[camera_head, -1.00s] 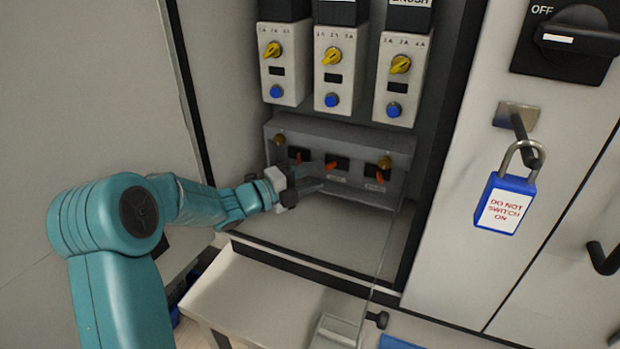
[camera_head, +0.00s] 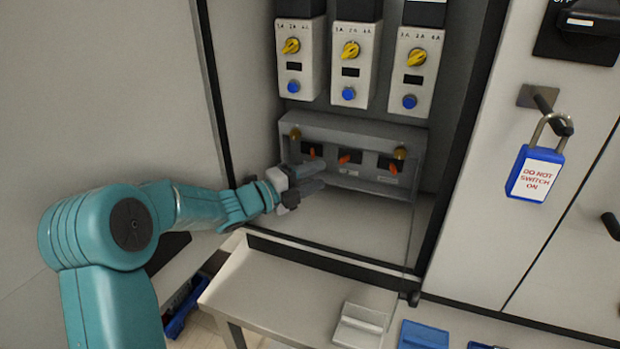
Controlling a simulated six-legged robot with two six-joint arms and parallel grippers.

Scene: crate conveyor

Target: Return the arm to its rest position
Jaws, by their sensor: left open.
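My left arm comes in from the left, teal, and reaches toward the open cabinet. My left gripper (camera_head: 312,178) is open and empty, at the left side of the cabinet opening. In the picture it lies just below and left of a grey panel (camera_head: 350,132) with several small orange levers. I cannot tell how close it is to the panel or whether it touches anything. My right gripper is not in view.
A clear cover edge stands at the cabinet's right. Above are units with yellow knobs (camera_head: 350,50) and blue buttons. A blue padlock (camera_head: 536,173) hangs at right. A pale table (camera_head: 270,290) bears a grey holder (camera_head: 360,326); a blue block (camera_head: 424,335) lies right of it.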

